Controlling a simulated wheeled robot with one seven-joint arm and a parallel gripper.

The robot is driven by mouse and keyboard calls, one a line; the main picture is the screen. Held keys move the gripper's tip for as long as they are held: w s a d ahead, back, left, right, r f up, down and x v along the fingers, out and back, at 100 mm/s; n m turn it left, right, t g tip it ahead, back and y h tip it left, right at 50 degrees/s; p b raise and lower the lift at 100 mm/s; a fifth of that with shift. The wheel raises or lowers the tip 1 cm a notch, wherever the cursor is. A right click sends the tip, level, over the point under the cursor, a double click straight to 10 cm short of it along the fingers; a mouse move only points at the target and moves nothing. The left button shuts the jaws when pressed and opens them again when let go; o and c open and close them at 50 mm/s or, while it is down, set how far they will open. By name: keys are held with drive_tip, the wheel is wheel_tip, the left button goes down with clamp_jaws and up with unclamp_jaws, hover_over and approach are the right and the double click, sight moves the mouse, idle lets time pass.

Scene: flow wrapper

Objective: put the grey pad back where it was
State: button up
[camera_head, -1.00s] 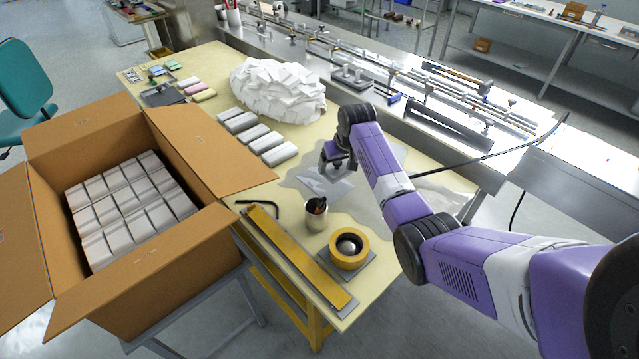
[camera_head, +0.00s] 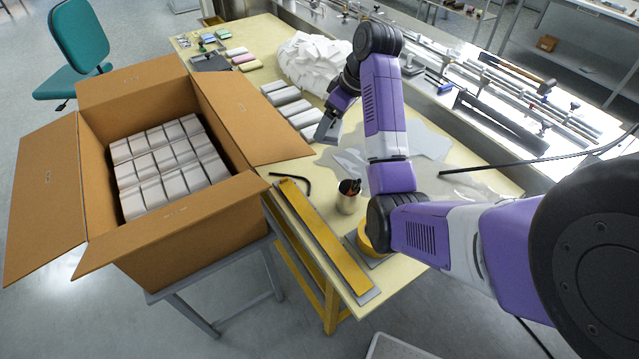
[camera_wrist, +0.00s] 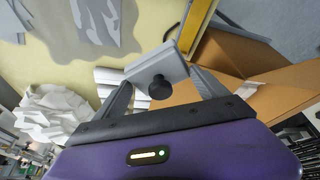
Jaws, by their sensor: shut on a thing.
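The grey pad (camera_wrist: 160,68), a flat grey block with a black knob, is between the two fingers of my gripper (camera_wrist: 160,84) in the wrist view. In the head view my gripper (camera_head: 338,103) holds the pad (camera_head: 327,127) tilted, in the air over the yellow table. It appears just in front of the row of white packs, left of the shiny spill patch (camera_head: 428,141). The pad's underside is hidden.
An open cardboard box (camera_head: 215,238) full of white packs stands at left, its flap reaching toward the table. White packs (camera_head: 288,95) and a heap of white packs (camera_head: 308,62) lie behind.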

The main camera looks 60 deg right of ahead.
wheel_tip(320, 180, down, 20)
drive_tip(key=shift+b, duration=0.3)
idle(0.3)
drive_tip(key=shift+f, duration=0.15)
drive_tip(key=o, duration=1.8)
drive_tip(key=v, duration=1.2)
drive_tip(key=shift+s+b, duration=0.1)
drive_tip(key=shift+b, duration=0.25)
